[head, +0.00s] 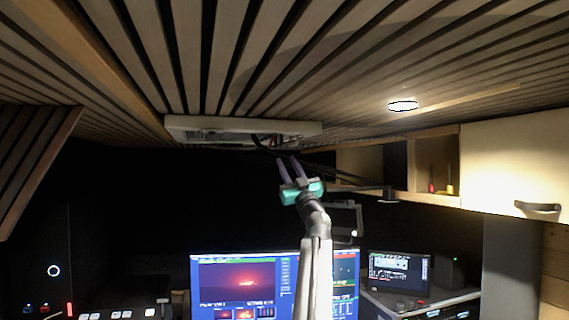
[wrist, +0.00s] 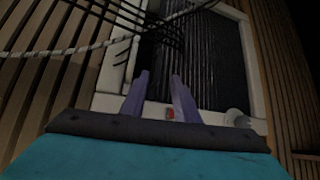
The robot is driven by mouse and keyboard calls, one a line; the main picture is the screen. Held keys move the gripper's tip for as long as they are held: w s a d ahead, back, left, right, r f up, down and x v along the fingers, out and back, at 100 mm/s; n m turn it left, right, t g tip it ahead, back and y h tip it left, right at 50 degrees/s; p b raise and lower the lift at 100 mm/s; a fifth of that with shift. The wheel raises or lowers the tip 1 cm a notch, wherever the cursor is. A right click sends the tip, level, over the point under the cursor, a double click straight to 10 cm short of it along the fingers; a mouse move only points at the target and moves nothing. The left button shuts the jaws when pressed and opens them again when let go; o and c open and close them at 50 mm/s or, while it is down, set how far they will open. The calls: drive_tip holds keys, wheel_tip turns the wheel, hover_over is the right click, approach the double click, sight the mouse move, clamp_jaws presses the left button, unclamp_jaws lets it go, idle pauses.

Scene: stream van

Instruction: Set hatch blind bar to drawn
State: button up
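The ceiling hatch has a pale frame (head: 190,124) in the head view, seen nearly edge-on. In the wrist view the same frame (wrist: 252,70) surrounds a dark, ribbed panel (wrist: 212,60), which looks like the blind. I cannot clearly pick out the blind bar. My gripper (head: 287,162) is raised just below the hatch's near right part. In the wrist view my gripper (wrist: 160,78) has two purple fingers apart, with nothing visible held between them. They point at the hatch's lower frame edge and ribbed panel; contact cannot be told.
A small red part (wrist: 170,114) and a grey knob (wrist: 238,118) sit on the frame's near edge. Dark cables (wrist: 150,25) and a light rope (wrist: 70,50) cross near the hatch. Wall cabinets (head: 510,165) stand right; monitors (head: 235,280) stand below.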

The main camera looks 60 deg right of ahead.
drive_tip(key=shift+b+v, duration=0.45)
drive_tip(key=shift+v, duration=1.3)
